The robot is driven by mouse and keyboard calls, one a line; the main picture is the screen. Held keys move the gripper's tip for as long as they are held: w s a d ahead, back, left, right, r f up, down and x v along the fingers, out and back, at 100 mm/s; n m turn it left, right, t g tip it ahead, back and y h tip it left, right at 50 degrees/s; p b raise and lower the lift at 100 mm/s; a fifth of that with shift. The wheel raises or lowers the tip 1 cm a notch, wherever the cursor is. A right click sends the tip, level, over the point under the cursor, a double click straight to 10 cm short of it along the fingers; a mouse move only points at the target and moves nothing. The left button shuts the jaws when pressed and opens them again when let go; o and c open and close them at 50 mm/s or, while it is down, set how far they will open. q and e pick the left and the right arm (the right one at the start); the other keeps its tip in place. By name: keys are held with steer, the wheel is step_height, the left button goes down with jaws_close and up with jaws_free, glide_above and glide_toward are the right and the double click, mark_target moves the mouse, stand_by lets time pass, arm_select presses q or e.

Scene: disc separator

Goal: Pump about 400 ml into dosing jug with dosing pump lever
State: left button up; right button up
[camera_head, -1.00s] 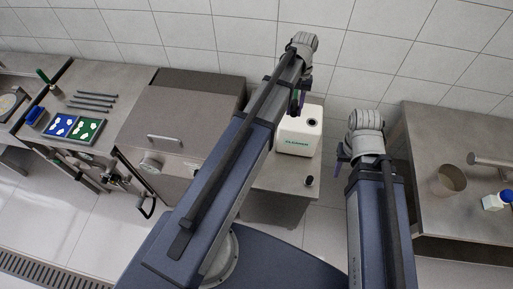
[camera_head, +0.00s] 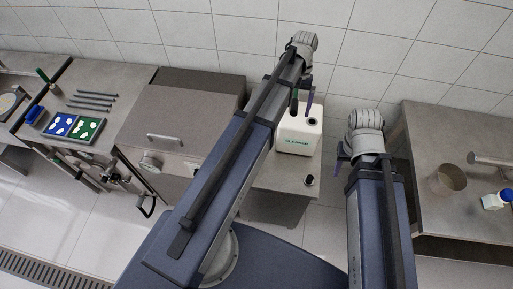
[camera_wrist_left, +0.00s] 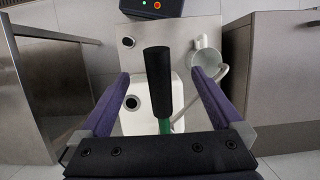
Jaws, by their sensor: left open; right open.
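The dosing pump lever, a black grip (camera_wrist_left: 158,80) on a green stem, stands between the open purple fingers of my left gripper (camera_wrist_left: 160,98) in the left wrist view, with a visible gap on both sides. The lever sits over a white canister (camera_head: 297,141) marked as cleaner, also in the left wrist view (camera_wrist_left: 138,121). A pale jug, likely the dosing jug (camera_wrist_left: 204,60), stands on the steel stand beside the canister, with a white spout or hose near it. My left arm hides the jug in the head view. My right gripper (camera_head: 343,164) is open and empty, right of the canister.
The canister stands on a low steel stand (camera_head: 262,177) with a small dark round fitting (camera_head: 309,181) at its front corner. A steel cabinet (camera_head: 178,105) is to the left.

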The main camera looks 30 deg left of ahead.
arm_select(q)
steer(key=shift+r, duration=0.1)
steer(key=p+v, duration=0.8)
stand_by(0.4)
